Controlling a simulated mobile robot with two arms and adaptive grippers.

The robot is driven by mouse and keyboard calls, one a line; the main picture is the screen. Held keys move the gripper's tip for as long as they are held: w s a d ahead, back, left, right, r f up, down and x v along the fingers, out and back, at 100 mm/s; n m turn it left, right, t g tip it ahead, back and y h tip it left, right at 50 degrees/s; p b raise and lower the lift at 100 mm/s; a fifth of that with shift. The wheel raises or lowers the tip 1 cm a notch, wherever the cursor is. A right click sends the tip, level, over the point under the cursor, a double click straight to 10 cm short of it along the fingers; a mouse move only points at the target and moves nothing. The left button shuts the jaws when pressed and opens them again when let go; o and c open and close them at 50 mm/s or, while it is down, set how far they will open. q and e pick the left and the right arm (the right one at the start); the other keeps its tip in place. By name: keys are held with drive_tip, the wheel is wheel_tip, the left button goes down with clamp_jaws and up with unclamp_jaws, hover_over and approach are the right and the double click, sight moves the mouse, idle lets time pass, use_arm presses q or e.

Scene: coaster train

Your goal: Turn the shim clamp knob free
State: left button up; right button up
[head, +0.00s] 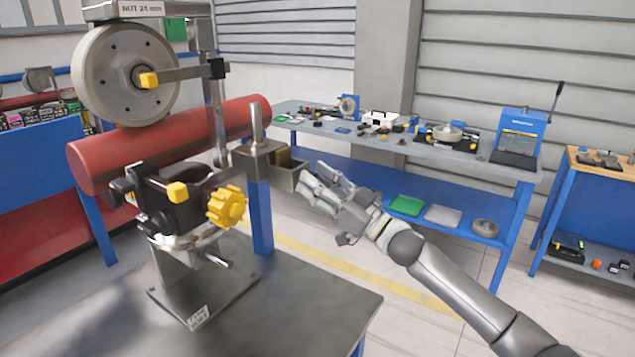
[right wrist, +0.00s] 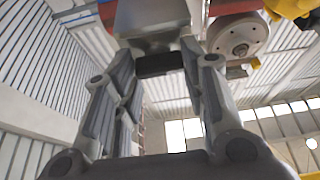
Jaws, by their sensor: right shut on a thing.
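A yellow star knob (head: 227,205) sits on the right side of a black clamp (head: 155,200), below the red roller (head: 170,145) in the head view. A smaller yellow knob (head: 177,192) is on the clamp's front. I cannot tell which is the shim clamp knob. My left gripper is out of view.
A grey wheel (head: 125,75) with a yellow knob (head: 148,80) stands above the roller. A blue post (head: 260,215) rises between the star knob and my right gripper. A workbench (head: 470,152) with tools is behind my right arm. Open floor lies right of the metal table (head: 300,310).

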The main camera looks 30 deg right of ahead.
drive_tip(key=n+g+y, duration=0.1)
drive_tip(key=n+g, duration=0.1)
drive_tip(key=n, duration=0.5)
drive_tip(key=n+g+y+b, duration=0.1)
drive_tip(key=n+g, duration=0.2)
drive_tip(key=n, duration=0.4)
drive_tip(key=n+g+y, duration=0.2)
drive_tip(key=n+g, duration=0.1)
drive_tip(key=n, duration=0.5)
drive_tip(key=shift+d+r, duration=0.15)
drive_tip(key=shift+n, duration=0.3)
drive_tip(key=o, duration=1)
